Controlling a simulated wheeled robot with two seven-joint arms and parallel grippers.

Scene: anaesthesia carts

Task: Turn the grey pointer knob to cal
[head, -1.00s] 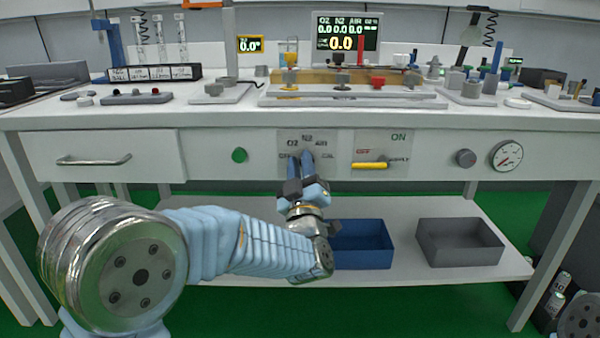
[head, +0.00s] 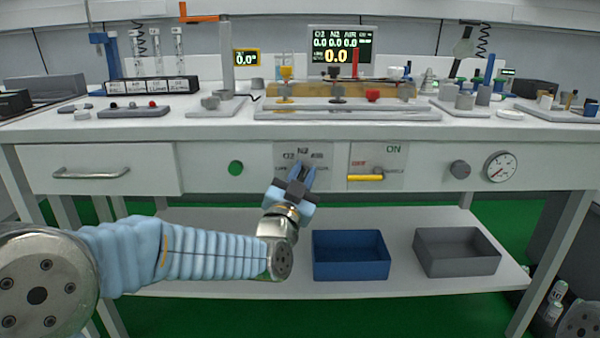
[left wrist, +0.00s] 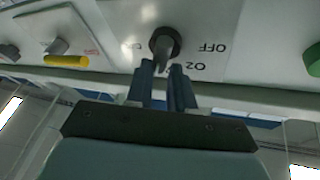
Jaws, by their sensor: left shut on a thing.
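The grey pointer knob (left wrist: 165,41) shows in the left wrist view as a dark round base with a raised grip. It is on a selector panel (head: 318,156) marked O2, N2 and AIR along the top; OFF also reads upside down in the wrist view. My left gripper (head: 304,165) is shut on the knob's grip, its blue fingers (left wrist: 163,68) on either side. In the head view the fingers largely hide the knob and the lower labels. I cannot tell exactly which mark the pointer faces. My right gripper is not in view.
Right of the panel are a yellow-handled supply switch (head: 366,177), a round grey knob (head: 460,169) and a pressure gauge (head: 502,166). A green button (head: 236,167) is to the left. Blue (head: 350,268) and grey (head: 456,264) bins stand on the lower shelf.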

